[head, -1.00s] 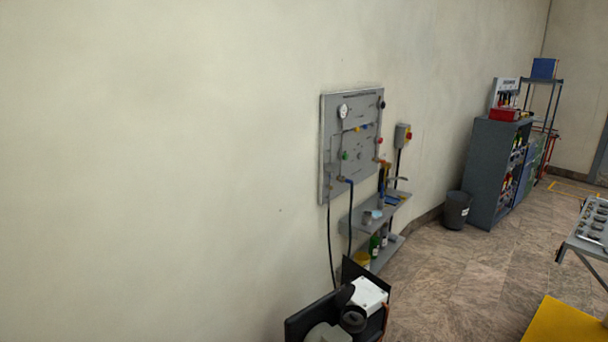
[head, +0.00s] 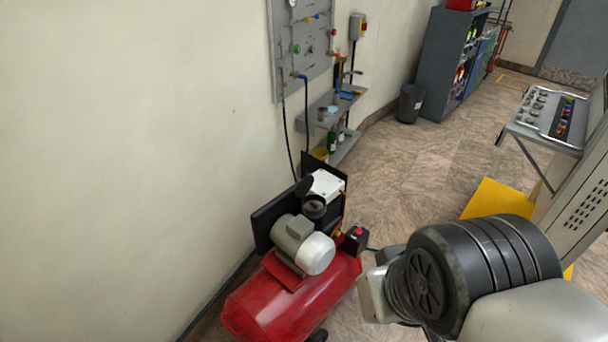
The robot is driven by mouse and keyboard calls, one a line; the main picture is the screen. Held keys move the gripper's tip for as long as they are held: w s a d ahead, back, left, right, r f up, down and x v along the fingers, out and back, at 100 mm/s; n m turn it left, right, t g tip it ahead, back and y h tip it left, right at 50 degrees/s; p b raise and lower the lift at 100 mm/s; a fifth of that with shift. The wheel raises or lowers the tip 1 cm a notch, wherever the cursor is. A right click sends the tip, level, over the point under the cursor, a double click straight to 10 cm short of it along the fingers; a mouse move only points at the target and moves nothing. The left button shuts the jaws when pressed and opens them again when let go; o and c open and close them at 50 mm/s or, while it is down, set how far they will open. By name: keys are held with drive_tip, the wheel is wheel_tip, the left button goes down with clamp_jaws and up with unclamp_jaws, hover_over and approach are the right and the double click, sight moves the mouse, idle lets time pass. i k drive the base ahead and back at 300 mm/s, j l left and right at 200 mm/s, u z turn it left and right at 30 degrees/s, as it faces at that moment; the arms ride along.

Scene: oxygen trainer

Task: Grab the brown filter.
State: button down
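I cannot pick out the brown filter in the head view. The grey wall panel (head: 290,62) carries a gauge and small coloured fittings, with its top cut off by the frame. A grey two-level shelf (head: 322,111) below it holds several small items, too small to identify. Part of my arm, a black ribbed joint with light grey links, fills the lower right. My gripper is outside the view.
A red compressor (head: 300,298) stands on the floor by the wall. Beyond are a dark bin (head: 411,103) and a grey cabinet (head: 440,60). A tool table (head: 545,130) and yellow surface (head: 492,197) are at right. Tiled floor between is open.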

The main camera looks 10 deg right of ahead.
sight(313, 205)
drive_tip(key=i+j+z, duration=0.1)
drive_tip(key=i+z, duration=0.35)
drive_tip(key=i, duration=0.55)
